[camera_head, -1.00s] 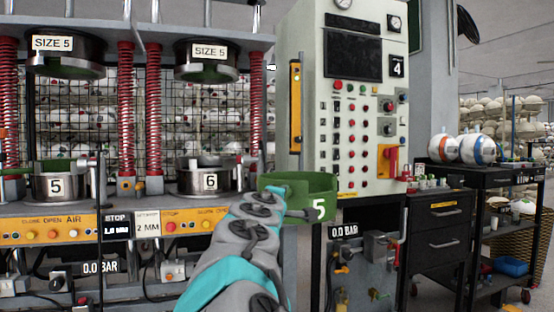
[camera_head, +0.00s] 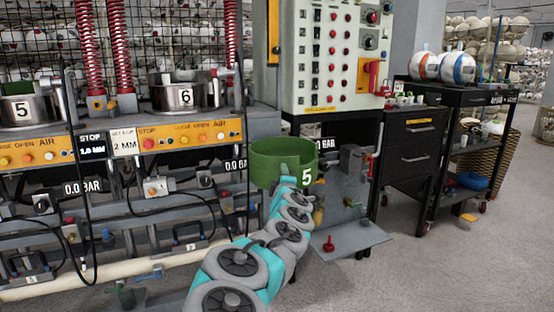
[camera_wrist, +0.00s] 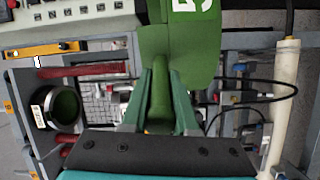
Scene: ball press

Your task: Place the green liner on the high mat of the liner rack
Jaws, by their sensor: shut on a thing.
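The green liner (camera_head: 270,165) is a short, wide ring with a white 5 on its side. In the head view it is held up in front of the lower edge of the control panel, roughly level. My gripper (camera_head: 286,178) is shut on its near side; the arm hides part of the grip. In the wrist view the liner (camera_wrist: 202,62) fills the top middle, its number partly cut off, between my gripper's fingers (camera_wrist: 160,95). I cannot make out a liner rack or its high mat in either view.
The press, with metal moulds marked 5 (camera_head: 18,111) and 6 (camera_head: 180,96), stands at left. The control panel (camera_head: 322,60) is behind the liner. A black drawer cabinet (camera_head: 412,155) and a black cart with balls (camera_head: 478,95) stand at right. Grey floor (camera_head: 430,270) is clear at lower right.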

